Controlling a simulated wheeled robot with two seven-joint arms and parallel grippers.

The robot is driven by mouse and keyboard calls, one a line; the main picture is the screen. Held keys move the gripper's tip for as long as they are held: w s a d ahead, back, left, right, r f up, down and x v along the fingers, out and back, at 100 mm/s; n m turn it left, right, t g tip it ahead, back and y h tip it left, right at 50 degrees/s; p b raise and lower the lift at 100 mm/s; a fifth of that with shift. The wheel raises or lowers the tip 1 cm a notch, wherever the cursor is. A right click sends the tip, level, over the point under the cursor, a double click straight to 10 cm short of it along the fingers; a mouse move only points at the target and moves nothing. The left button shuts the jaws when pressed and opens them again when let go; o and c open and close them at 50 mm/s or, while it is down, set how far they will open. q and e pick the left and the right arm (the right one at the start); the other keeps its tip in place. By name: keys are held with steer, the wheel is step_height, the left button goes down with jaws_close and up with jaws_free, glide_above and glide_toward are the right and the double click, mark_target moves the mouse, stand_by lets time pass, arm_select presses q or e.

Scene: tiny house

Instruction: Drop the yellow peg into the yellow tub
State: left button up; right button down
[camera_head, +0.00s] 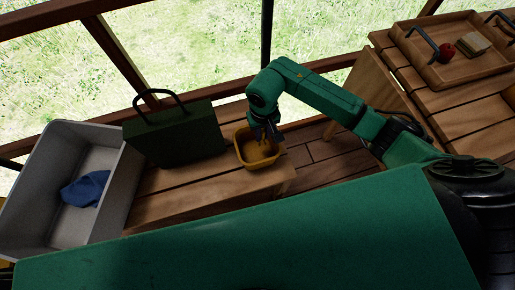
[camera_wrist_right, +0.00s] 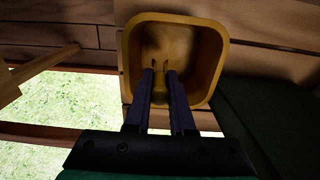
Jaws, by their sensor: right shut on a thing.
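The yellow tub (camera_head: 262,166) stands on the wooden bench near the middle of the head view. In the right wrist view the tub (camera_wrist_right: 212,50) fills the upper middle, with its opening facing the camera. My right gripper (camera_head: 268,140) reaches down over the tub's opening. In the right wrist view its two fingers (camera_wrist_right: 161,74) point into the tub, shut on the yellow peg (camera_wrist_right: 160,86). The peg is mostly hidden between the fingers and blends with the tub's colour. I cannot tell whether it touches the tub floor. My left gripper is not in view.
A dark green bag (camera_head: 175,136) with a handle stands just left of the tub. A grey bin (camera_head: 110,217) with a blue cloth (camera_head: 86,189) is farther left. A wooden tray (camera_head: 437,76) with a red apple (camera_head: 447,50) sits on the table at upper right.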

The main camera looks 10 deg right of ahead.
steer(key=c, duration=0.7)
jaws_free()
steer(key=shift+r, duration=0.15)
step_height(320, 180, up, 14)
steer(key=shift+r, duration=0.2)
steer(key=shift+s+f, duration=0.1)
